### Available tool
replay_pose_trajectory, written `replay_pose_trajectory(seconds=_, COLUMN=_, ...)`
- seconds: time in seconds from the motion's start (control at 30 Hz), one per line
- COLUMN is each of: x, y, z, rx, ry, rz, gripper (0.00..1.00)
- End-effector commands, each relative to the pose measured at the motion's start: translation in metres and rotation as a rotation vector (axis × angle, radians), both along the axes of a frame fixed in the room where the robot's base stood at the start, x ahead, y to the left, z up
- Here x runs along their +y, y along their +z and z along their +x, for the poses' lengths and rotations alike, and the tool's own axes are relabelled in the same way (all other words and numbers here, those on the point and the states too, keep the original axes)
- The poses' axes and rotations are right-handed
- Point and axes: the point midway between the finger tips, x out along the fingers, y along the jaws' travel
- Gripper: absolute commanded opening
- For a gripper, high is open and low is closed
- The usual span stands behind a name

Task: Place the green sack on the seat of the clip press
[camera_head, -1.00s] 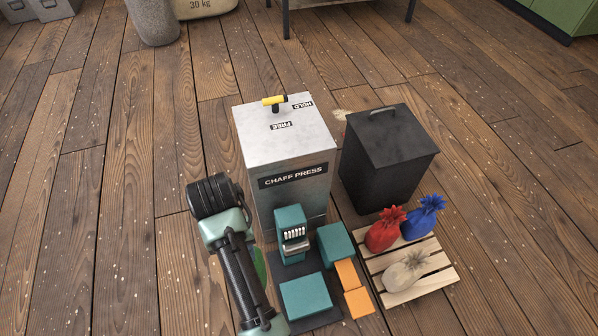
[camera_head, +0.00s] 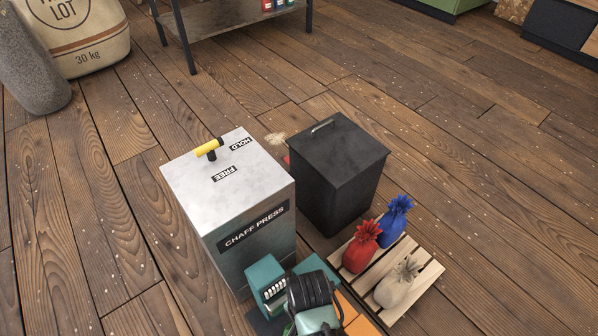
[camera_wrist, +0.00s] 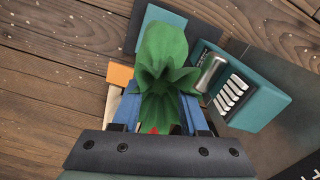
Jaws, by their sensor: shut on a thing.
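My gripper (camera_wrist: 162,108) is shut on the green sack (camera_wrist: 163,55) in the wrist view, its ruffled neck between the fingers. The clip press (camera_wrist: 238,88), teal with a silver jaw and white ribs, stands just right of the sack. Its teal seat (camera_wrist: 150,17) shows partly behind the sack's far end; I cannot tell the gap between them. In the head view the clip press (camera_head: 264,277) shows at the bottom. My dark wrist covers the seat and nearly all of the green sack there.
The chaff press (camera_head: 225,185) stands close behind the clip press. A black bin (camera_head: 335,175) is right of it. A slatted pallet (camera_head: 425,275) holds the red sack (camera_head: 361,250), blue sack (camera_head: 392,222) and beige sack (camera_head: 397,286). Orange tiles (camera_head: 345,308) lie beside the clip press.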

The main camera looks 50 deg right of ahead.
Motion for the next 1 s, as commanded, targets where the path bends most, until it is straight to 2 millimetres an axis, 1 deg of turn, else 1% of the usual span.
replay_pose_trajectory(seconds=0.17, x=-0.001, y=-0.024, z=0.000, rx=-0.003, ry=-0.006, rz=-0.002, gripper=0.00)
replay_pose_trajectory(seconds=0.3, x=-0.001, y=-0.048, z=0.001, rx=-0.004, ry=-0.004, rz=-0.003, gripper=0.00)
replay_pose_trajectory(seconds=0.37, x=-0.001, y=-0.055, z=0.000, rx=-0.003, ry=-0.004, rz=-0.002, gripper=0.00)
replay_pose_trajectory(seconds=0.57, x=-0.001, y=-0.065, z=0.001, rx=-0.004, ry=-0.003, rz=-0.004, gripper=0.00)
replay_pose_trajectory(seconds=0.83, x=-0.001, y=-0.096, z=0.001, rx=-0.003, ry=-0.003, rz=-0.003, gripper=0.00)
replay_pose_trajectory(seconds=1.0, x=-0.001, y=-0.096, z=0.001, rx=-0.004, ry=-0.002, rz=-0.004, gripper=0.00)
